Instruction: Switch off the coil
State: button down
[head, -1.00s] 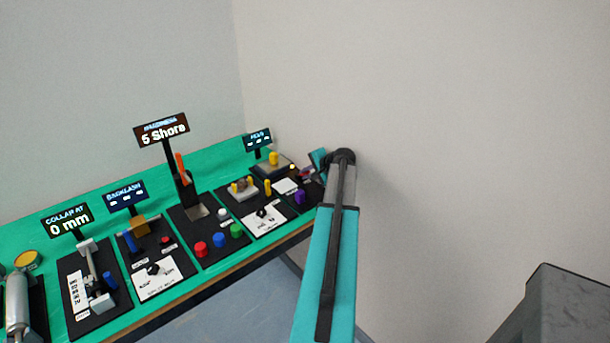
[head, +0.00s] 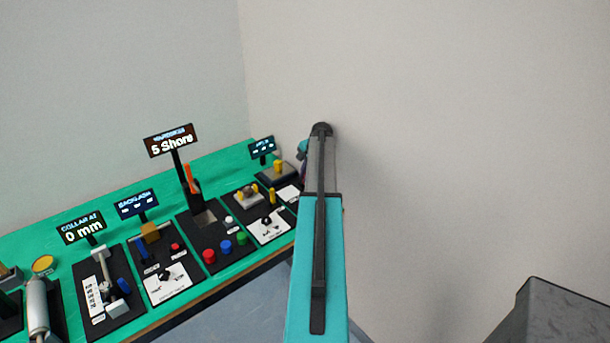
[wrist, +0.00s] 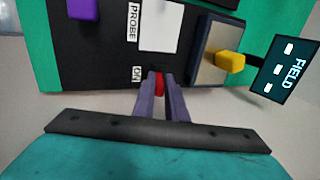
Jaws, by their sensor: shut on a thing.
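In the wrist view my gripper (wrist: 160,79) is shut, with its two grey-purple fingers on either side of a small red switch piece (wrist: 159,87). The red piece is at the edge of the black coil panel (wrist: 100,60), beside a label reading "ON" (wrist: 137,74). The fingers hide most of the piece, so I cannot tell which way it is set. A display reading "FIELD" (wrist: 283,70) shows three pale marks. In the head view my arm hides the fingers and the switch.
A yellow knob (wrist: 230,61) on a raised block is right of the fingers in the wrist view. A purple block (wrist: 83,8) is at upper left. In the head view, several other panels line the green bench (head: 130,215) to the left, and a wall stands behind.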

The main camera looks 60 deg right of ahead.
jog(key=shift+w+d+r+g+y+p, duration=0.2)
jog(key=shift+w+d+r+g+p, duration=0.15)
jog(key=shift+w+g, duration=0.3)
jog(key=shift+w+d+r+g+y+p, duration=0.1)
jog(key=shift+w+d+g+y+p, duration=0.25)
jog(key=shift+g, duration=0.4)
jog(key=shift+w+g, duration=0.15)
jog(key=shift+g, duration=0.45)
jog(key=c, duration=1.8)
grip_release()
jog(key=shift+f, duration=0.15)
jog(key=shift+a, duration=0.1)
jog(key=shift+r+b, duration=0.5)
jog(key=shift+r, duration=0.35)
notch_tip(320, 180, up, 12)
jog(key=b, duration=0.3)
jog(key=shift+b, duration=0.4)
